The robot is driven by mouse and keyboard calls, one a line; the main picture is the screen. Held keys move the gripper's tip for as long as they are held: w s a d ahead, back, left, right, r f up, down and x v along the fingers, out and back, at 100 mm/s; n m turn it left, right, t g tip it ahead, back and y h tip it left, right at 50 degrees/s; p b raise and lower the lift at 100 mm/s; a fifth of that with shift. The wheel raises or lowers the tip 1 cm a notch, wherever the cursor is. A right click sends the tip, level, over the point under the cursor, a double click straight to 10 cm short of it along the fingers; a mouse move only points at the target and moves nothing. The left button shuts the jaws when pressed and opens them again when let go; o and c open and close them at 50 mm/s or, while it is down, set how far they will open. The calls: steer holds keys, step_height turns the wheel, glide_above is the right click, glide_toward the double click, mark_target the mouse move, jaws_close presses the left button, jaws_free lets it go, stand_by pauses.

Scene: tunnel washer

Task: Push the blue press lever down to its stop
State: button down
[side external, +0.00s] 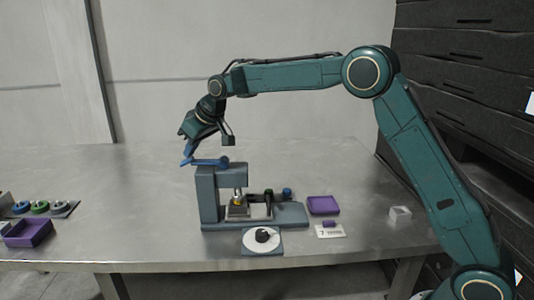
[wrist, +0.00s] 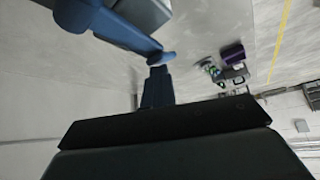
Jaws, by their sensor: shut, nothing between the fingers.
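The blue press lever (side external: 207,162) lies roughly level on top of the grey-blue press (side external: 208,195), its free end pointing left. My gripper (side external: 187,153) is shut and empty, pointing down just above the lever's free end. In the wrist view the shut blue fingers (wrist: 157,88) show at the middle, close to the tip of the lever (wrist: 115,25). I cannot tell whether they touch. A brass-coloured part (side external: 238,203) sits under the press ram.
Another purple tray (side external: 28,233) and coloured rings (side external: 40,207) are at far left. The table between is clear.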

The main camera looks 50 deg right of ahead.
step_height(320, 180, up, 10)
steer(key=shift+r, duration=0.25)
stand_by(1.5)
steer(key=s+d+r+m+h, duration=0.1)
steer(key=s+d+r, duration=0.1)
steer(key=s, duration=1)
steer(key=s+d+r+m, duration=0.1)
steer(key=s+d+r, duration=0.1)
steer(key=s, duration=1.1)
steer(key=s+d+f, duration=0.1)
steer(key=s+f, duration=0.3)
steer(key=s, duration=0.3)
steer(key=s+d+f, duration=0.1)
steer(key=s+f, duration=0.3)
steer(key=s, duration=0.3)
steer(key=s+d+f+m+g, duration=0.1)
steer(key=s+f, duration=0.3)
steer(key=s, duration=0.4)
steer(key=shift+d+h, duration=0.15)
steer(key=shift+h, duration=0.25)
